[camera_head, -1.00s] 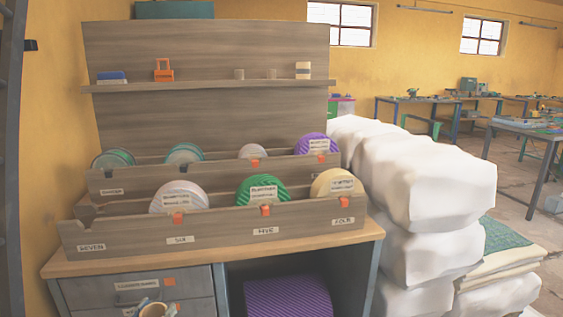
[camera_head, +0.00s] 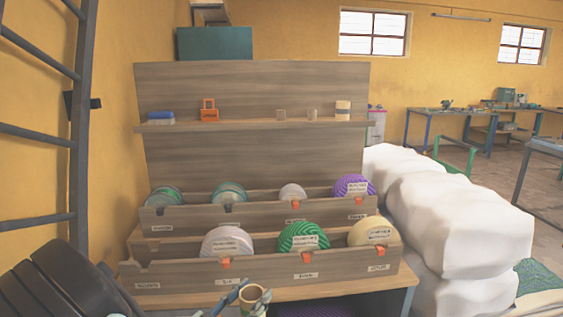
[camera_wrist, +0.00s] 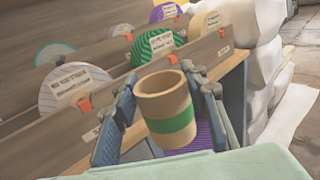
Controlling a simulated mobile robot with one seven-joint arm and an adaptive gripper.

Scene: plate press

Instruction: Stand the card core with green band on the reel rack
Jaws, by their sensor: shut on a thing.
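The card core (camera_wrist: 165,105) is a tan, open-topped tube with a green band around its lower part. In the wrist view it is between the two blue-grey fingers of my gripper (camera_wrist: 163,110), which is shut on it. The core (camera_head: 252,297) and gripper (camera_head: 240,298) also show at the bottom of the head view, in front of the rack. The wooden reel rack (camera_head: 200,275) has two stepped rows holding coloured reels. The left end of its front row, by the leftmost label, shows no reel. The core appears apart from the rack.
White (camera_head: 228,240), green (camera_head: 303,235) and cream (camera_head: 372,231) reels stand in the front row, with several more behind. A shelf (camera_head: 245,125) above holds small items. White sacks (camera_head: 450,220) are stacked at right; a ladder (camera_head: 80,150) stands at left.

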